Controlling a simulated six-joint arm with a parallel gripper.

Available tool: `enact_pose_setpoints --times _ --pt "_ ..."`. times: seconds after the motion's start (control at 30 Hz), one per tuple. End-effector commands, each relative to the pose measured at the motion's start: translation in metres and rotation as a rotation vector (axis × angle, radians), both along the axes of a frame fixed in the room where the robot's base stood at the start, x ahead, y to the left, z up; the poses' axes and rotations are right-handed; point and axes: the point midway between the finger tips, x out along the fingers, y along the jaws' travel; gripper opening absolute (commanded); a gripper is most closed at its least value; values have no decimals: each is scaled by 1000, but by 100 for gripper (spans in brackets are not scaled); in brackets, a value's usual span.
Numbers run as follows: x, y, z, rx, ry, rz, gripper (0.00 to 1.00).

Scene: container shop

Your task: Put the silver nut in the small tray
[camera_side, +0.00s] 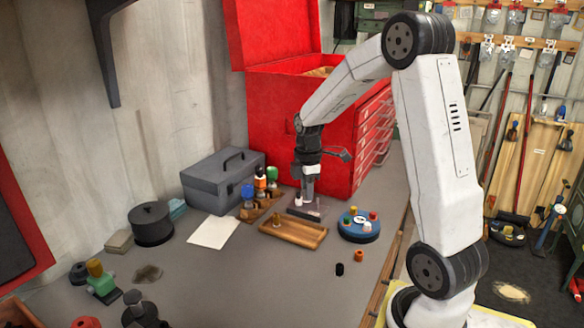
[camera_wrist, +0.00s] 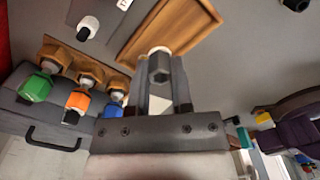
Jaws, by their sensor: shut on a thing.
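My gripper (camera_wrist: 160,85) is shut on the silver nut (camera_wrist: 159,69), a grey six-sided piece with a pale end, held between the fingertips in the wrist view. In the side view my gripper (camera_side: 308,197) points down, just behind the small wooden tray (camera_side: 272,232); the nut is too small to make out there. The tray also shows in the wrist view (camera_wrist: 207,14), past the fingertips. It is shallow with a raised rim, and its visible floor is bare. The nut looks apart from it; its exact height is unclear.
A wooden rack (camera_wrist: 57,53) holds green, orange and blue pieces. A dark piece with a white top (camera_wrist: 86,29) stands near the tray. A blue round holder (camera_side: 356,236) with coloured pieces is right of the tray. A grey toolbox (camera_side: 211,184) stands behind the rack.

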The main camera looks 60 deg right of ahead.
Motion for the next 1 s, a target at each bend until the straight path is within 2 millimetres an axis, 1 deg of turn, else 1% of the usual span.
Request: enact_pose_setpoints --times 0.03,0.2,0.33,0.57,0.67,0.9,1.0 --pt "-6 7 -1 0 0 -9 0" --pt "-20 21 -4 0 0 -36 0" --pt "-26 26 -6 0 0 -46 0" --pt "-27 27 -8 0 0 -49 0" --pt "-27 27 -15 1 3 -48 0" --pt "-27 27 -41 1 3 -48 0" --pt "-27 27 -46 1 1 -48 0"
